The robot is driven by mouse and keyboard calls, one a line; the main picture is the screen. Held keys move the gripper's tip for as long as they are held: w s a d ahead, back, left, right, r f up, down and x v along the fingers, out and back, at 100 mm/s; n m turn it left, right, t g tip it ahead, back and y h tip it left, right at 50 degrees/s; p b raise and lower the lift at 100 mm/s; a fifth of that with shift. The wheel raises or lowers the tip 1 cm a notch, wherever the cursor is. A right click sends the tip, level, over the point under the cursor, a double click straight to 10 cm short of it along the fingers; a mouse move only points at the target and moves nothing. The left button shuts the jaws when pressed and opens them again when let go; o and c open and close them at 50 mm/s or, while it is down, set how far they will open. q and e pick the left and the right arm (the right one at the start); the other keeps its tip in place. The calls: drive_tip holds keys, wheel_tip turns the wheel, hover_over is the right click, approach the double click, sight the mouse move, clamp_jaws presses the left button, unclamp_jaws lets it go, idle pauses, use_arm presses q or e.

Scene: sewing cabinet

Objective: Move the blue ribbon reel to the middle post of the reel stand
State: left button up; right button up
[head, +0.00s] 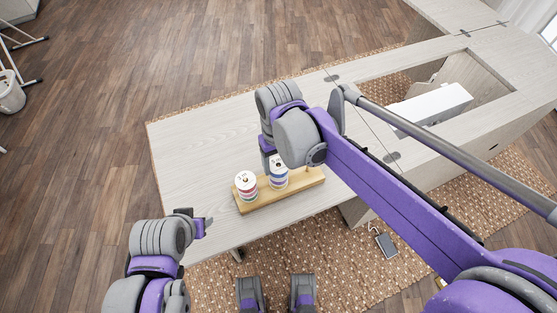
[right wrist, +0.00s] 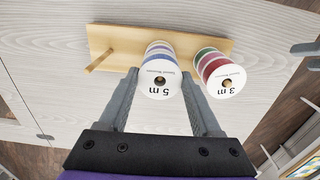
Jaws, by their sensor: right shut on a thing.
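The blue ribbon reel (head: 279,178) has a white top marked 5 m and blue bands. It appears over the middle of the wooden reel stand (head: 300,188); whether its bottom touches the stand is hard to tell. My right gripper (right wrist: 160,95) is shut on it, one finger on each side, and comes from above in the head view (head: 275,162). A bare post (right wrist: 100,59) stands at one end of the stand. My left gripper (head: 205,223) is off the table's near left edge; its jaws are unclear.
A red and green ribbon reel (head: 246,186) marked 3 m stands on the stand's left end, close beside the blue one. The pale table (head: 190,150) is clear left of and behind the stand. A white machine (head: 432,105) sits in the cabinet's opening at right.

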drive_tip(key=o, duration=1.4)
use_arm(q)
drive_tip(key=shift+w+r+p, duration=0.1)
drive_tip(key=shift+r+p, duration=0.5)
drive_tip(key=shift+r, duration=0.05)
use_arm(e)
wheel_tip(320, 180, up, 11)
drive_tip(key=shift+f, duration=0.1)
use_arm(q)
drive_tip(key=r+p, duration=0.2)
drive_tip(key=w+r+p, duration=0.1)
drive_tip(key=r+p, duration=0.2)
drive_tip(key=shift+w+r, duration=0.2)
drive_tip(key=shift+r, duration=0.15)
use_arm(e)
drive_tip(key=s+d+f+m+t, duration=0.2)
drive_tip(key=s+d+f, duration=0.1)
drive_tip(key=s+d, duration=0.2)
drive_tip(key=s+d+f+m+t, duration=0.2)
drive_tip(key=s+d, duration=0.4)
drive_tip(key=d, duration=0.4)
wheel_tip(320, 180, down, 3)
drive_tip(key=shift+r+t, duration=0.2)
drive_tip(key=shift+t, duration=0.5)
